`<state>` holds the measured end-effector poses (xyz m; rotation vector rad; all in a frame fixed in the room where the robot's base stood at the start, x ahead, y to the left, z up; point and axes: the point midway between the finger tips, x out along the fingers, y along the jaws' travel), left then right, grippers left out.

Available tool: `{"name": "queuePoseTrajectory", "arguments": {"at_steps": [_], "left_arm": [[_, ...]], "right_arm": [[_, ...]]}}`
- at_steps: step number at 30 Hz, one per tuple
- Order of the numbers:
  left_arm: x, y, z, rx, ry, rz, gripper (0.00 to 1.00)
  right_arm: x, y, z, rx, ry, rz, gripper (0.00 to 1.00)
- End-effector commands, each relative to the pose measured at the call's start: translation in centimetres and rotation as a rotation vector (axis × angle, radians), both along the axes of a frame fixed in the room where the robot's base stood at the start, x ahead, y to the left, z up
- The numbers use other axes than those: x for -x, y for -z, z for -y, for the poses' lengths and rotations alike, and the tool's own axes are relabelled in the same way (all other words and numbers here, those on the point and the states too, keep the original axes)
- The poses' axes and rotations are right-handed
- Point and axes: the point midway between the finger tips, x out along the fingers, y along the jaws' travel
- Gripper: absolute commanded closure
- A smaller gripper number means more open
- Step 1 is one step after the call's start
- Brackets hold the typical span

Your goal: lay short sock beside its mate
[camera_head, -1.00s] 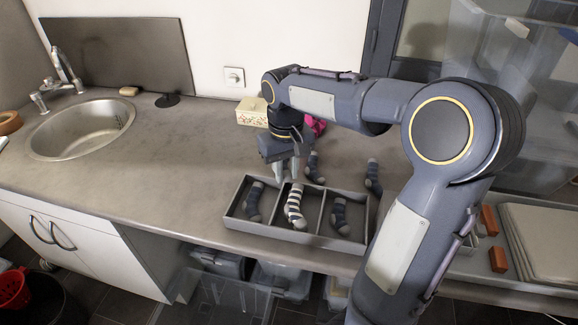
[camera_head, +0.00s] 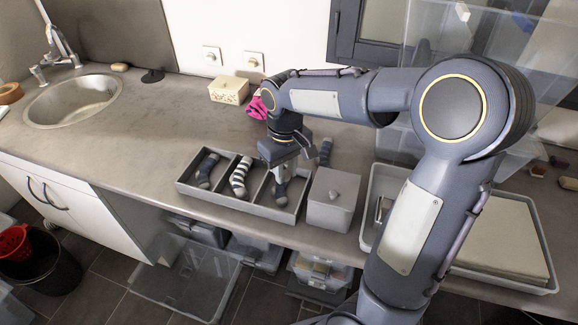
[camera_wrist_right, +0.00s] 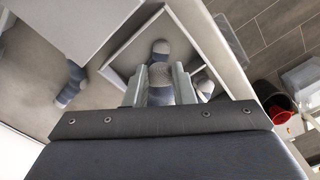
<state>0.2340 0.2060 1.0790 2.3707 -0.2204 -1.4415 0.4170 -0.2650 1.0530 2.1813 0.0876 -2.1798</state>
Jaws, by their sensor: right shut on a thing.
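My right gripper (camera_head: 284,172) is at the right compartment of the grey three-part tray (camera_head: 232,202). It is shut on a blue-grey sock (camera_wrist_right: 160,72), which shows between the fingers in the right wrist view. A blue-grey sock (camera_head: 281,191) shows below the gripper in that compartment; I cannot tell if it is the held one or another. A dark striped sock (camera_head: 207,170) lies in the left compartment and a white-and-dark striped sock (camera_head: 239,177) in the middle. Another blue-grey sock (camera_head: 325,150) lies on the counter behind the tray. My left gripper is out of view.
A grey lidded box (camera_head: 331,204) stands close to the tray's right end. A larger grey tray (camera_head: 543,250) lies farther right. A cream box (camera_head: 229,91) and a pink item (camera_head: 257,107) are at the back. The counter left of the tray is clear.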

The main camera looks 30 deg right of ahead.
Motion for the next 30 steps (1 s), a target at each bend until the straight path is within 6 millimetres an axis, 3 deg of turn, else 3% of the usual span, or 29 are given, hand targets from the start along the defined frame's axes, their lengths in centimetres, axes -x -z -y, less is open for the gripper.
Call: {"name": "queuePoseTrajectory", "arguments": {"at_steps": [15,27,28,30], "left_arm": [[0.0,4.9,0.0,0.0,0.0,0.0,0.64],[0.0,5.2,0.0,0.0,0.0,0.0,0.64],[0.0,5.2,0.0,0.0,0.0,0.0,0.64],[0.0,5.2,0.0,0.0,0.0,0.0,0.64]], "right_arm": [[0.0,5.5,0.1,0.0,0.002,-0.001,0.99],[0.0,5.9,0.1,0.0,0.002,-0.001,0.99],[0.0,5.9,0.1,0.0,0.002,-0.001,0.74],[0.0,5.9,0.0,0.0,0.002,-0.001,0.65]]}}
